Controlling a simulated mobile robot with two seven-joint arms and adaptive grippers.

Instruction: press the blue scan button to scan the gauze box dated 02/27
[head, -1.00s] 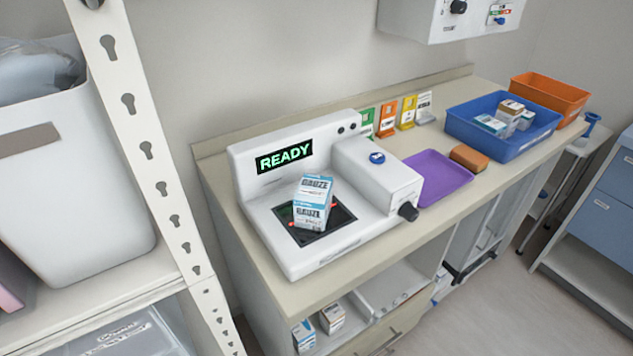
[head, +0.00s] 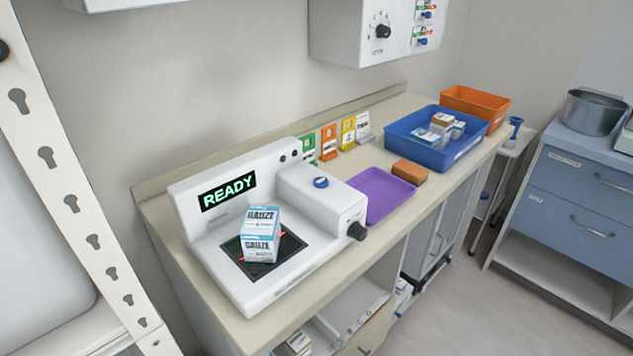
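A white scanner (head: 276,308) stands on the left part of the counter, and its display (head: 228,191) reads READY in green. A white and blue gauze box (head: 260,243) stands on the scanner's dark scan plate (head: 283,256), with a little red light beside it. I cannot read a date on the box. The blue scan button (head: 321,182) is on top of the raised white block at the scanner's right, with nothing touching it. A black knob (head: 357,231) is on that block's front. Neither of my grippers is in view.
A purple tray (head: 378,196), a brown sponge-like block (head: 409,173) and a blue bin (head: 432,157) with several boxes lie right of the scanner. Colored cards (head: 329,142) stand behind. A perforated white post (head: 72,203) rises at left; floor is clear at lower right.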

